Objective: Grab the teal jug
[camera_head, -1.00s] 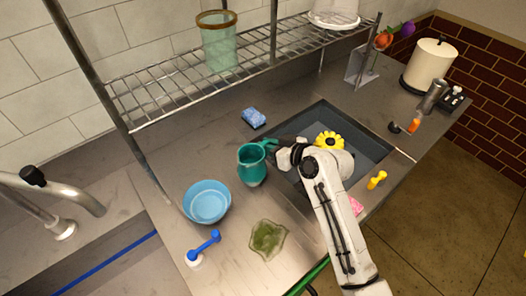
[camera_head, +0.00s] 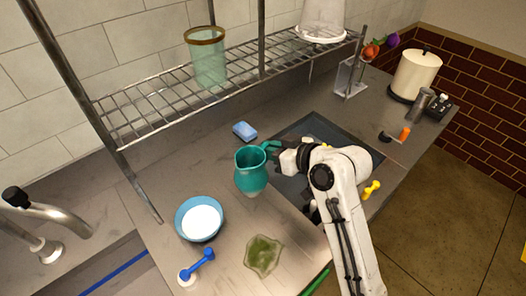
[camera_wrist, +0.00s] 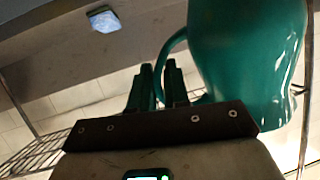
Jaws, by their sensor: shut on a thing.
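The teal jug (camera_head: 251,171) is upright over the steel counter, left of the dark inset tray, with its handle towards my gripper. My gripper (camera_head: 274,151) is at its right side, shut on the handle. In the wrist view the jug (camera_wrist: 245,55) fills the upper right, and its curved handle runs to the dark fingers of my gripper (camera_wrist: 160,78). The fingertips' contact is partly hidden by the handle and wrist. I cannot tell for sure whether the jug's base is clear of the counter.
A blue bowl (camera_head: 199,219) with a bright white inside stands left of the jug. A blue sponge (camera_head: 245,131) lies behind it, a green dish (camera_head: 263,256) in front. A wire shelf (camera_head: 180,97) with a green glass (camera_head: 206,58) runs above the counter's back.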

